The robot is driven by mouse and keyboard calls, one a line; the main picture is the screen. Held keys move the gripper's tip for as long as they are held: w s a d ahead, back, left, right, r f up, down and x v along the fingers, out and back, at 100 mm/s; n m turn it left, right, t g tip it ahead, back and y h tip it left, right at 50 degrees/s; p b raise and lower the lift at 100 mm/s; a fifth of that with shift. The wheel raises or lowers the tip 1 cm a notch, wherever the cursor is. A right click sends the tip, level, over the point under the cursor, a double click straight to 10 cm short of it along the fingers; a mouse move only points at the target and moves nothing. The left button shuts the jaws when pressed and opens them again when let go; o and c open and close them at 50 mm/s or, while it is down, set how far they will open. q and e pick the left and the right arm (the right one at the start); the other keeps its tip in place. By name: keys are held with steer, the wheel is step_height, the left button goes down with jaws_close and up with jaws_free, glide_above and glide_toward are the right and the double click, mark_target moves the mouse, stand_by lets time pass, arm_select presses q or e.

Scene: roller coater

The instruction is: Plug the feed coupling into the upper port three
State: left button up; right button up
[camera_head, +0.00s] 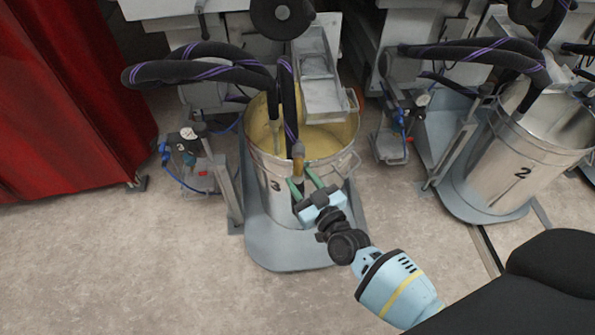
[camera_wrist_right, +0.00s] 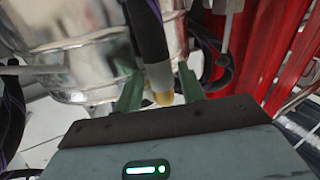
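The feed coupling (camera_head: 298,154) is a brass-coloured end on a black hose with purple stripes. It hangs in front of the bucket marked 3 (camera_head: 268,206). My right gripper (camera_head: 304,183) has its two green fingers spread, just below and around the coupling's end. In the right wrist view the coupling's yellowish tip (camera_wrist_right: 163,98) lies between the fingers (camera_wrist_right: 160,90), with narrow gaps that look open. The hose runs up from it. I cannot make out upper port three. My left gripper is out of view.
Bucket 3 holds yellow liquid and stands on a grey base plate (camera_head: 290,255). A metal chute (camera_head: 322,85) reaches over it. A gauge unit (camera_head: 188,150) stands left. Bucket 2 (camera_head: 510,165) stands right. A red curtain (camera_head: 70,95) hangs at far left. The front floor is clear.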

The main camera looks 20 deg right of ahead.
mark_target(303, 166)
steer(key=shift+c, duration=0.2)
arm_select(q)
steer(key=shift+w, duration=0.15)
arm_select(e)
jaws_close()
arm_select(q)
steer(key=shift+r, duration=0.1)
arm_select(e)
steer(key=shift+r, duration=0.1)
